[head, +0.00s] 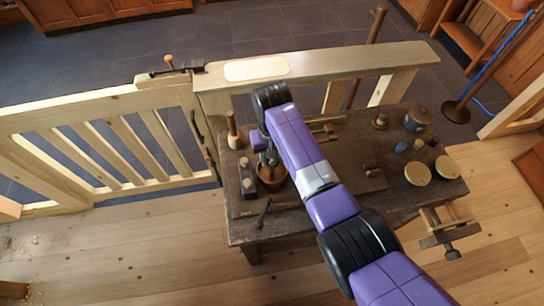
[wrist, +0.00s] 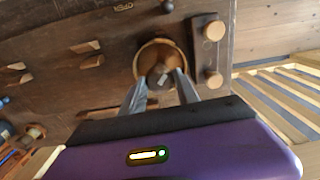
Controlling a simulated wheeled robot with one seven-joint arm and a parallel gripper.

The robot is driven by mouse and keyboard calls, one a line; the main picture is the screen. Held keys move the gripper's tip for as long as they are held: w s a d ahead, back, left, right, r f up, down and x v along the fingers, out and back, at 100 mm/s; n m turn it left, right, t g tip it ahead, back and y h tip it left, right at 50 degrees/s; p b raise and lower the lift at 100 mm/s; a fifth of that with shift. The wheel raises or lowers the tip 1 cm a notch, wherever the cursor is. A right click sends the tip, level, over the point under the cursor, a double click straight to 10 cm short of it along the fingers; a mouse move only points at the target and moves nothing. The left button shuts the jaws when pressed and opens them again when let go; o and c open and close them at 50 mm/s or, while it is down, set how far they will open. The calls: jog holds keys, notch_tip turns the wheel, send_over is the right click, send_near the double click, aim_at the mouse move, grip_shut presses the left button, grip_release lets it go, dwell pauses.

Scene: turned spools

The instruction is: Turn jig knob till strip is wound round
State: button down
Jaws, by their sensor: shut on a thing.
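A round, brown wooden jig (head: 275,186) stands on the left part of the dark workbench (head: 290,222). It also shows in the wrist view (wrist: 148,50) as a wooden ring around a dark middle. In the head view my gripper (head: 269,160) and arm cover much of the jig. I cannot make out the strip apart from the wooden ring, nor how far it is wound.
A dark block with two pale round pegs (wrist: 207,52) stands close beside the jig. A wooden-handled tool (head: 233,131) stands at the bench's back left. Pale discs (head: 417,174) and a lidded pot (head: 418,118) are at the right. A rail (head: 330,65) runs behind the bench, a gate (head: 100,140) left.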

jog(key=c, duration=0.9)
grip_release()
jog(key=shift+r+b, duration=0.45)
jog(key=shift+r, duration=3.5)
